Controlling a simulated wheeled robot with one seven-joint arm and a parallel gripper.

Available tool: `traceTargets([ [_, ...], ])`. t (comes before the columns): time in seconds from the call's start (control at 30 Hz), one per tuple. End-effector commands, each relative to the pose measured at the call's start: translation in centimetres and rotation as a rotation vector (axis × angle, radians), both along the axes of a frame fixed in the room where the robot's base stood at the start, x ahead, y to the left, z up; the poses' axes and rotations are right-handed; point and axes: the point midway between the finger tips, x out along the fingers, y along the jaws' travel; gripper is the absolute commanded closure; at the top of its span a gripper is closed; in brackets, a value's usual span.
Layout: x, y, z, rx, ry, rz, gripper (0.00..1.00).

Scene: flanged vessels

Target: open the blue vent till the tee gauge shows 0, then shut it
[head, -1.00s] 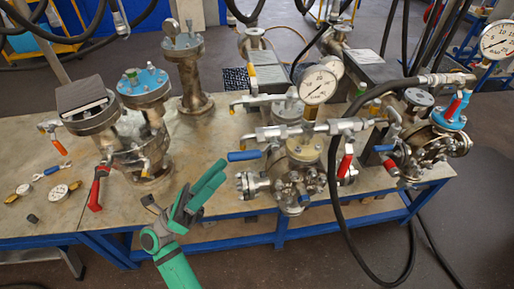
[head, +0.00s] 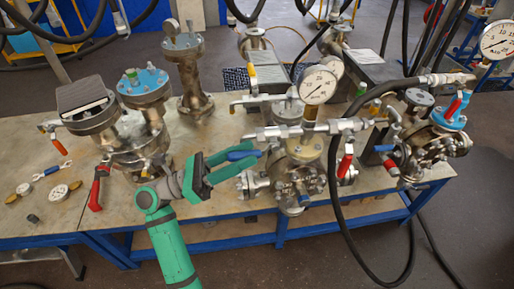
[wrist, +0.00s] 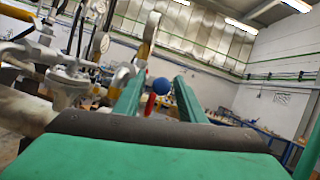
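The blue vent handle (head: 242,155) sticks out to the left from the silver tee pipework (head: 290,131). My green gripper (head: 240,160) is open with its fingers on either side of the handle's end. In the wrist view the handle's blue end (wrist: 161,86) shows between the two fingers, with gaps on both sides. The tee gauge (head: 318,86) is a white round dial above the pipework; its needle is too small to read surely. The flanged vessel (head: 303,170) stands below the tee.
A red-handled valve (head: 346,166) hangs right of the vessel. A black hose (head: 334,200) loops down in front of the bench. Another vessel with a blue flange (head: 143,82) stands left. A red lever (head: 95,193) and small loose parts (head: 58,192) are at the bench's left.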

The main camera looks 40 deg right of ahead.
Motion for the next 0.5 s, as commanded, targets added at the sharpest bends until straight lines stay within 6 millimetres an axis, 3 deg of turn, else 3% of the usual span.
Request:
traceTargets([
  [0.2, -1.3, -2.4, 1.1, 0.0, 0.0, -0.001, 0.63],
  [0.5, -1.7, -3.3, 1.5, -0.002, 0.001, 0.0, 0.63],
])
